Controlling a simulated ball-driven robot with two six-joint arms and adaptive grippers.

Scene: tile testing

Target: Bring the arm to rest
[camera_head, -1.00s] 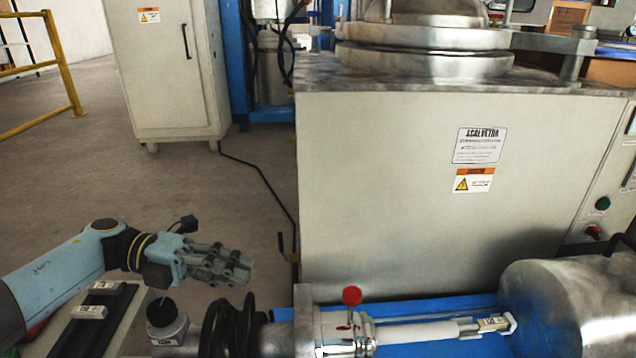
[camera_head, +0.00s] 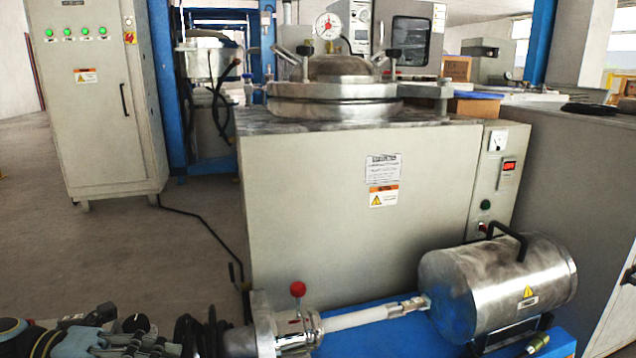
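My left gripper (camera_head: 150,343) is low in the bottom left corner of the head view. Its arm comes in from the left edge, and much of it is cut off by the bottom edge. The fingers point right, beside a small black-capped item (camera_head: 137,323) and a black coiled part (camera_head: 190,335). I cannot tell whether the fingers are open or shut, and nothing held shows between them. My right gripper is not in view.
A grey machine cabinet (camera_head: 330,210) fills the middle. In front lie a pipe with a red-knobbed valve (camera_head: 298,289) and a steel cylinder (camera_head: 500,285) on a blue base (camera_head: 385,335). A control cabinet (camera_head: 95,140) stands behind left. Grey floor (camera_head: 120,245) is open at left.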

